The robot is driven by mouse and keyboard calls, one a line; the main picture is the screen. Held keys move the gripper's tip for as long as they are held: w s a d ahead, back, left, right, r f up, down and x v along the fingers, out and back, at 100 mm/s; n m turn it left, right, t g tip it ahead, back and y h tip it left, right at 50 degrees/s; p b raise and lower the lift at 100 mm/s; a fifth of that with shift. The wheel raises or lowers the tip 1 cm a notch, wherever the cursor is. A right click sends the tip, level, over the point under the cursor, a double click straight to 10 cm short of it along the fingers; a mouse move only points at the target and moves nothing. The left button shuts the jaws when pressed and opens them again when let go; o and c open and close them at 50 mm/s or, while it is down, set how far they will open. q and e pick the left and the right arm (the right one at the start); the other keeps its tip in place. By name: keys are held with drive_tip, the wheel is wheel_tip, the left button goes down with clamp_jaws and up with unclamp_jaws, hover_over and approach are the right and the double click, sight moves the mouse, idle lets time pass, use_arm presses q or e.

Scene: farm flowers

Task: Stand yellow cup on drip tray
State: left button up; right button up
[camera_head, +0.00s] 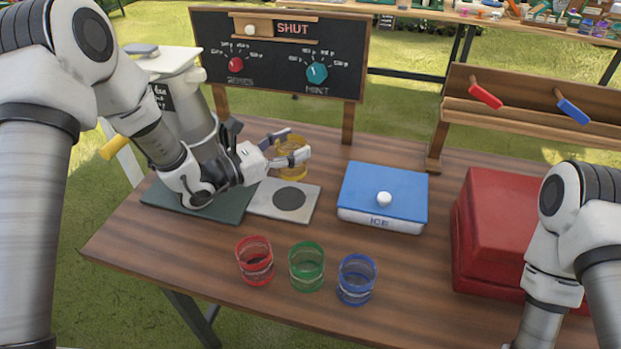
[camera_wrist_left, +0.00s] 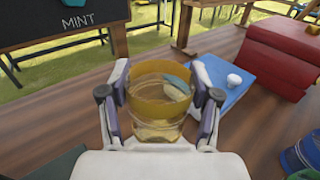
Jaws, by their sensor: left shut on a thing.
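The yellow cup (camera_head: 293,163) is a see-through yellow glass, held upright between the fingers of my left gripper (camera_head: 296,145). In the left wrist view the cup (camera_wrist_left: 158,100) sits between both fingers of the left gripper (camera_wrist_left: 160,88). In the head view it is beyond the back edge of the light grey drip tray (camera_head: 265,208), which has a dark round disc. I cannot tell whether the cup's base touches the table. My right arm comes in at the lower right; its gripper is out of view.
Red (camera_head: 255,262), green (camera_head: 307,268) and blue (camera_head: 357,280) cups stand in a row in front. A blue-lidded ice box (camera_head: 383,190) is right of the tray. A red box (camera_head: 495,235) stands farther right. A dark green mat (camera_head: 235,210) lies left of the tray. A black dial board (camera_head: 280,65) stands behind.

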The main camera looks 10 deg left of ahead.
sight(288, 176)
use_arm(q)
drive_tip(key=f, duration=0.1)
drive_tip(key=s+a+f, duration=0.1)
drive_tip(key=f, duration=0.1)
drive_tip(key=shift+s+a, duration=0.15)
drive_tip(key=f, duration=0.3)
drive_tip(key=w+d+f, duration=0.1)
drive_tip(key=shift+f, duration=0.35)
drive_tip(key=shift+s+a+f, duration=0.1)
drive_tip(key=shift+s+a, duration=0.15)
drive_tip(key=shift+a, duration=0.05)
drive_tip(key=o, duration=1.1)
drive_tip(key=shift+d+f, duration=0.1)
drive_tip(key=shift+d, duration=0.05)
drive_tip(key=shift+o, duration=0.2)
use_arm(e)
drive_tip(key=shift+s+a+r, duration=0.25)
drive_tip(key=shift+s+a, duration=0.05)
drive_tip(key=shift+s, duration=0.05)
